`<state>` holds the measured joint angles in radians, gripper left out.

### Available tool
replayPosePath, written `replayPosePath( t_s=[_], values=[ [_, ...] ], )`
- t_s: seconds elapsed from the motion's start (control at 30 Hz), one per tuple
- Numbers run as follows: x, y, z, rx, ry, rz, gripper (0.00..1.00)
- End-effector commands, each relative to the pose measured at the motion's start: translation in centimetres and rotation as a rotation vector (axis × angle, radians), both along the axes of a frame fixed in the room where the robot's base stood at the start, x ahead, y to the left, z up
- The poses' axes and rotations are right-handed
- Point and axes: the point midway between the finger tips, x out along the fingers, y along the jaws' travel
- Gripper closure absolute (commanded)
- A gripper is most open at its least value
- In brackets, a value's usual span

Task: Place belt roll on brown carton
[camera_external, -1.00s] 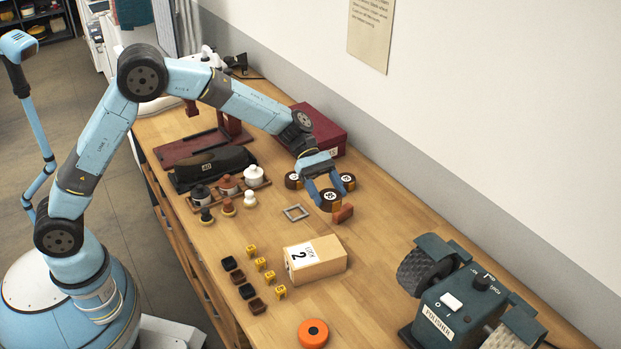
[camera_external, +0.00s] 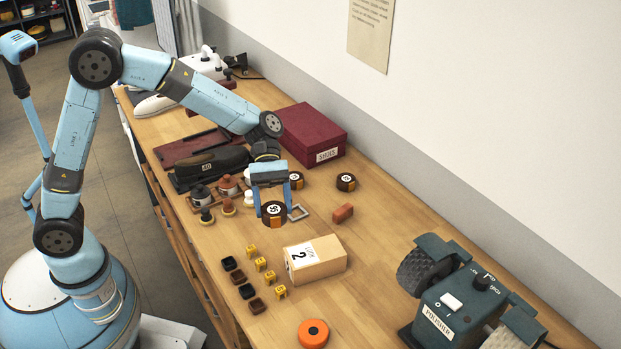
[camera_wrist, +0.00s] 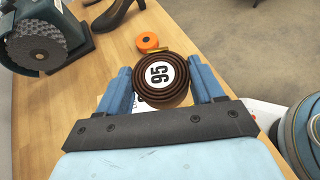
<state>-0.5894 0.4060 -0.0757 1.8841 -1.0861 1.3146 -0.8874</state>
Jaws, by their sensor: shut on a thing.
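My gripper (camera_external: 271,200) is shut on a dark brown belt roll (camera_external: 273,221) with a round white label. In the wrist view the coiled belt (camera_wrist: 160,98) sits between both fingers, and its label reads 95. The brown carton (camera_external: 325,257), a light brown box with a white label marked 2, stands on the bench lower right of my gripper in the external view, apart from the roll. In the wrist view the carton is mostly hidden behind the roll and gripper.
Two more rolls (camera_external: 346,181) (camera_external: 295,181) lie beyond my gripper. Small yellow and dark pieces (camera_external: 248,291) are left of the carton.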

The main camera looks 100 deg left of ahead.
Motion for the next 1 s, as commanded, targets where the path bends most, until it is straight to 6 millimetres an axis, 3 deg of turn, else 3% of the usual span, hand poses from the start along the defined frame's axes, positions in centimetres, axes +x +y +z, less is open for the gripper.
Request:
replayPosePath(
  t_s=[0.27, 0.5, 0.87, 1.0],
  values=[
    [5.4, 0.9, -2.5, -0.001, 0.000, -0.001, 0.66],
    [8.2, 1.5, -6.2, -0.003, 0.001, 0.000, 0.66],
    [9.8, 1.8, -8.2, -0.001, 0.000, 0.001, 0.66],
    [9.9, 1.8, -10.0, -0.002, 0.001, 0.001, 0.66]
  ],
)
